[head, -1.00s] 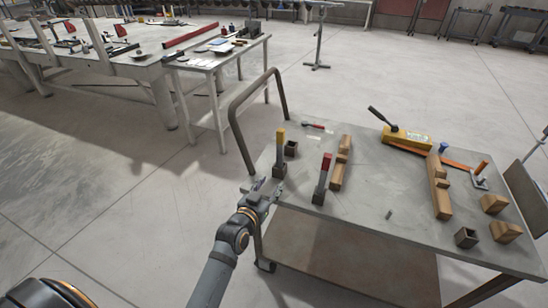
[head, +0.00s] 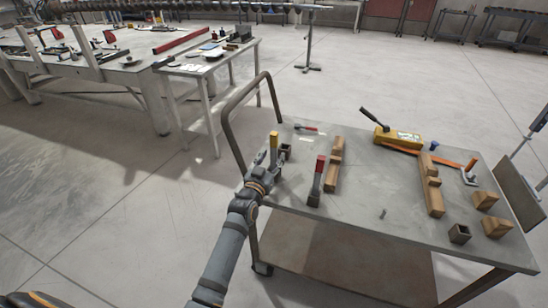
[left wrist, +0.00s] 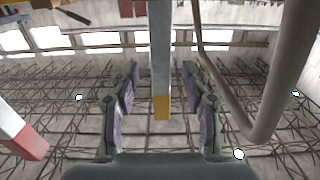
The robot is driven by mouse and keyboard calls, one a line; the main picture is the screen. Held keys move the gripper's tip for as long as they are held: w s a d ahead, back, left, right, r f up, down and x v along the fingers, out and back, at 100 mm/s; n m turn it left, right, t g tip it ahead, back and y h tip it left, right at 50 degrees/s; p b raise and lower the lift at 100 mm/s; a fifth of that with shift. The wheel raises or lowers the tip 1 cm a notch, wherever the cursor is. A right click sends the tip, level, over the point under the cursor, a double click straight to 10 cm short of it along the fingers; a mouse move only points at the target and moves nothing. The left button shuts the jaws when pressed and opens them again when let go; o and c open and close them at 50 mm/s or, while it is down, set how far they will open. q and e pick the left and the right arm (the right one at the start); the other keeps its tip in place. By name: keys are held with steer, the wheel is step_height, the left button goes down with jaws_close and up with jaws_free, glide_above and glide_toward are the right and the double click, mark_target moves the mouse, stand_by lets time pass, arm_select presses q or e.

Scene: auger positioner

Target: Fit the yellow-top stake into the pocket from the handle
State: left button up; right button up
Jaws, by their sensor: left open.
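The yellow-top stake (head: 274,141) stands upright at the cart's handle end; its lower part is hidden behind my left gripper in the head view. My left gripper (head: 271,168) is open. In the left wrist view, the yellow-top stake (left wrist: 161,60) appears between the spread fingers (left wrist: 160,105), with its yellow end toward the palm; I cannot tell that either finger touches it. A second dark square pocket (head: 459,234) is at the cart's front right. My right gripper is out of view.
The red-top stake (head: 317,180) stands to the right, also in the left wrist view (left wrist: 22,138). The bent tube handle (head: 229,120) rises at the cart's left end. Wooden blocks (head: 333,165) and a yellow tool (head: 398,138) occupy the cart top (head: 365,190); its middle is mostly clear.

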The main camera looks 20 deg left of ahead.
mark_target(273, 155)
arm_select(q)
steer(key=w, duration=0.3)
jaws_close()
stand_by(0.3)
